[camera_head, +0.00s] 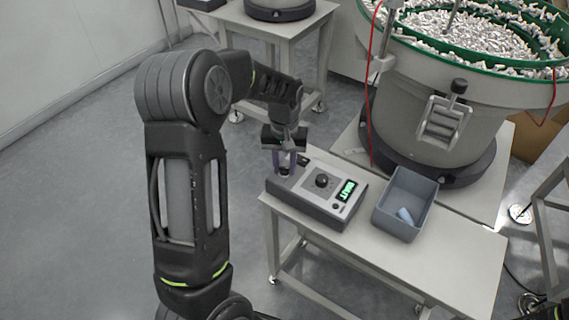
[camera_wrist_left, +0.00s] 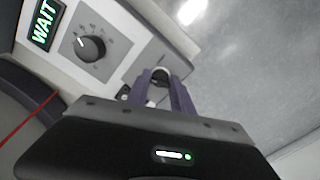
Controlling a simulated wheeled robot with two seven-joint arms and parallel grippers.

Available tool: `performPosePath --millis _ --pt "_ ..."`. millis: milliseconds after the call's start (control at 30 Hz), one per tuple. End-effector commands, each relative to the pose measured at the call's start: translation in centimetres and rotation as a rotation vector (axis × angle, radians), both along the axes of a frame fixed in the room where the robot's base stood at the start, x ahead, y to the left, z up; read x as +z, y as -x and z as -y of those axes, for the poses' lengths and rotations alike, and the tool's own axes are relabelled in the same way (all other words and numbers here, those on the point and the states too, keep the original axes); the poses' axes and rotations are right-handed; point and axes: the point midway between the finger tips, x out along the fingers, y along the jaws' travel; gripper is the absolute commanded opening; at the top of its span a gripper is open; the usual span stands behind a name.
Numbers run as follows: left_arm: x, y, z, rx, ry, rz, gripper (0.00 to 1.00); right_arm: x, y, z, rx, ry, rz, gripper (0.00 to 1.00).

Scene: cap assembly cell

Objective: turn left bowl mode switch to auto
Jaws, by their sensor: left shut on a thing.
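The grey control box (camera_head: 338,222) sits on the small table below the bowl feeder. It has a round black dial (camera_head: 322,181) and a green display (camera_head: 346,190); in the left wrist view the dial (camera_wrist_left: 90,47) and the display (camera_wrist_left: 45,24) reading WAIT show at upper left. My left gripper (camera_head: 285,168) reaches down at the box's left end. In the left wrist view its purple fingers (camera_wrist_left: 160,88) are shut on the mode switch (camera_wrist_left: 160,75), a small dark knob with a light rim. The fingers hide most of the switch, so its setting cannot be told.
A blue-grey bin (camera_head: 422,188) with a light blue piece inside stands right of the box. The large bowl feeder (camera_head: 430,120), full of white parts, stands behind. A red cable (camera_head: 369,90) hangs in front of it. The table's front right is clear.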

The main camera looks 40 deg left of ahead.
Motion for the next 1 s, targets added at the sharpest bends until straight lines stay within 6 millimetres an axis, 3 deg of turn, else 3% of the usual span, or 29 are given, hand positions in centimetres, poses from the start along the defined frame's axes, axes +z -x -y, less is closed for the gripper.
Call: performPosePath --millis 500,1000 --pt "0.2 -0.1 0.0 0.417 -0.001 0.002 0.0 1.2 0.0 0.0 -0.001 0.0 0.0 0.45" --pt "0.0 -0.1 0.0 0.517 0.0 0.002 0.0 1.4 0.0 0.0 -0.001 0.0 0.0 0.45"
